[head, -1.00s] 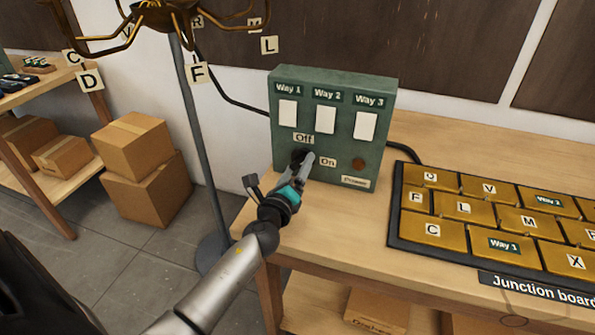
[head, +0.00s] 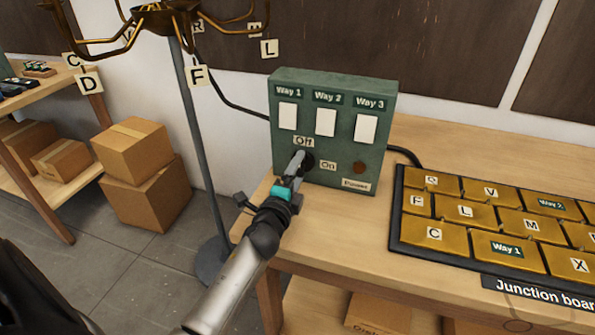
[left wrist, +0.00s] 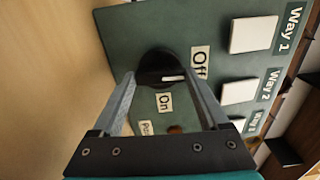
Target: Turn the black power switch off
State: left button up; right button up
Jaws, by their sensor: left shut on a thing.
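The black power switch (head: 308,161) is a round knob low on the front of the green switch box (head: 318,98). It also shows in the left wrist view (left wrist: 155,66), with a white mark on its face. The mark sits on the side near the "Off" label (left wrist: 200,62), pointing between it and the "On" label (left wrist: 164,102) and looking closer to "Off". My left gripper (head: 301,160) is shut on the switch, one finger on each side. It partly hides the knob in the head view. My right gripper is not in view.
Three white rocker switches sit above on the box. A dull brown round lamp (head: 359,167) is beside the "Power" label. The junction board (head: 394,238) lies right on the wooden bench (head: 440,145). A lamp stand (head: 200,150) rises left of the box.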

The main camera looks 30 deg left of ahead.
pick_arm(q)
jog(key=shift+n, duration=0.3)
jog(key=o, duration=1.2)
jog(key=shift+o, duration=0.2)
jog(key=v, duration=1.5)
jog(key=shift+s+d, duration=0.15)
